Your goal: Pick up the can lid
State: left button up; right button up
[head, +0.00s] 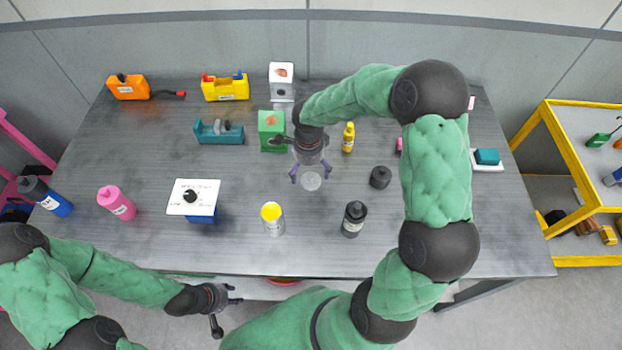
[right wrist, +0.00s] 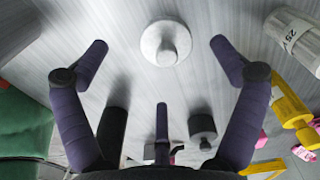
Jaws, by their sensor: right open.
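The can lid (head: 311,182) is a small pale grey disc lying flat on the grey table, near its middle. In the right wrist view the lid (right wrist: 166,43) shows a round knob on top, ahead of the fingers. My right gripper (head: 310,176) is open and empty, pointing down over the lid. Its purple fingers stand apart on either side of the lid in the picture, and I see no contact. My left gripper (head: 228,314) is open and empty in front of the table's near edge.
A yellow-topped can (head: 273,219) and a dark bottle (head: 354,219) stand nearer the front edge. A black knobbed cylinder (head: 380,177) is right of the lid. A green box (head: 271,130) and a yellow bottle (head: 348,137) stand behind. Table around the lid is clear.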

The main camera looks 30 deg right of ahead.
aim_at(311, 175)
jog(key=f, duration=0.3)
jog(key=d+f+b, duration=0.1)
jog(key=f, duration=0.1)
jog(key=shift+w, duration=0.1)
jog(key=shift+c, duration=0.3)
jog(key=c, duration=1)
